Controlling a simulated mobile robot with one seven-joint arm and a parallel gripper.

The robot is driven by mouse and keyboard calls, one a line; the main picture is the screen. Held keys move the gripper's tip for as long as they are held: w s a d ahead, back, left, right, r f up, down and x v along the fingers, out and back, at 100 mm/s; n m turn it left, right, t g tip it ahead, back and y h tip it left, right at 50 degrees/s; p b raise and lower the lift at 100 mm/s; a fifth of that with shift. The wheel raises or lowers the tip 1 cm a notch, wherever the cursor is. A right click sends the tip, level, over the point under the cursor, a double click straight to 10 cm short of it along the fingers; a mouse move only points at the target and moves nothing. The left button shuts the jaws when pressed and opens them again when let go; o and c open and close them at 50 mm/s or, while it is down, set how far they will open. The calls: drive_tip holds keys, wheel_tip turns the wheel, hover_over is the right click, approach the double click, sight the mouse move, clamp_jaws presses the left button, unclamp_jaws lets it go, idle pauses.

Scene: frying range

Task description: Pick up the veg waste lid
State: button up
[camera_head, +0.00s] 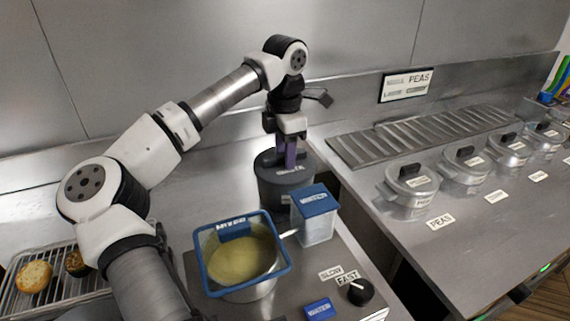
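Several lidded pots (411,187) line the right counter, before a ribbed steel rack (425,137). A wire rack (62,292) with food is lower left.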

drive_tip(key=shift+f, duration=0.1)
clamp_jaws()
